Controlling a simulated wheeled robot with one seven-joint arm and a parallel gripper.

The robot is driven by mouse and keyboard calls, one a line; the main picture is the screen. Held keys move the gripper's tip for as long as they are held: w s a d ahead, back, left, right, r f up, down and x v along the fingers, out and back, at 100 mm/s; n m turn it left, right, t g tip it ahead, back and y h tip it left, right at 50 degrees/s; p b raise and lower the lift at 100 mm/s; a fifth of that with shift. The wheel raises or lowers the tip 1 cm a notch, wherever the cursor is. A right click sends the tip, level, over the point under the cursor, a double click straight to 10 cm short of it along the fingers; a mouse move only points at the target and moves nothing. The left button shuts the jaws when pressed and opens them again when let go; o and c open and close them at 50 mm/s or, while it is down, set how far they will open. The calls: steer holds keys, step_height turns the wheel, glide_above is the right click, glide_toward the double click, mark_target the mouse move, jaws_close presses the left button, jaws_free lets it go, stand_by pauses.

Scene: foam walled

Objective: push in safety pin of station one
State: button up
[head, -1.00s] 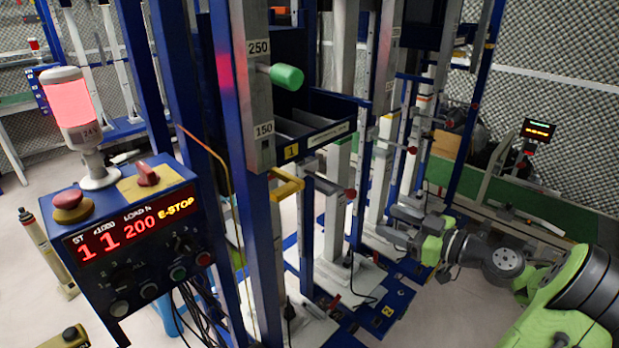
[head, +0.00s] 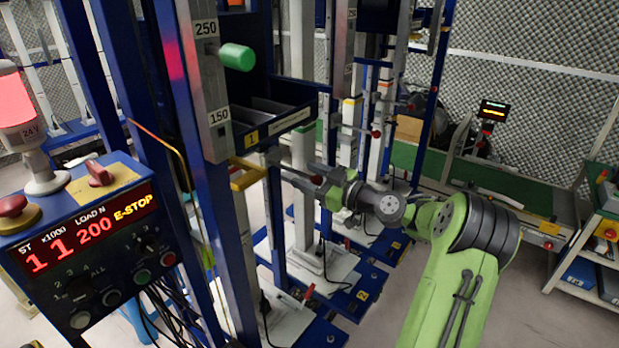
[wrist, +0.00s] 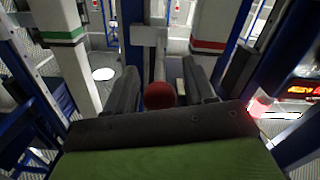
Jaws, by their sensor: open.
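Station one carries a yellow label "1" (head: 252,137) on its dark tray. Its safety pin ends in a round red knob (wrist: 159,95), low in the middle of the wrist view. My gripper (wrist: 162,85) is open, with one dark finger on each side of the knob. Gaps show beside the knob, so the fingers do not look closed on it. In the head view my gripper (head: 305,178) is at station one, below the tray and right of the yellow handle (head: 248,172). The pin's shaft and how deep it sits are hidden.
A control box (head: 85,240) reads "1 1 200 E-STOP" at the left, with a lit red lamp (head: 15,100). A green handle (head: 237,56) sticks out from the front post. Another red knob (head: 376,134) is on the station behind. Floor is open at lower right.

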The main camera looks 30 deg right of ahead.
mark_target(269, 160)
jaws_close()
stand_by(0.3)
steer(key=shift+w+a, duration=0.1)
steer(key=x, duration=0.8)
steer(key=shift+w+a+b, duration=0.1)
steer(key=shift+w+b, duration=0.2)
steer(key=shift+b, duration=0.1)
steer(key=shift+s+r, duration=0.1)
steer(key=shift+c, duration=2)
jaws_free()
steer(key=o, duration=0.4)
steer(key=shift+w, duration=0.2)
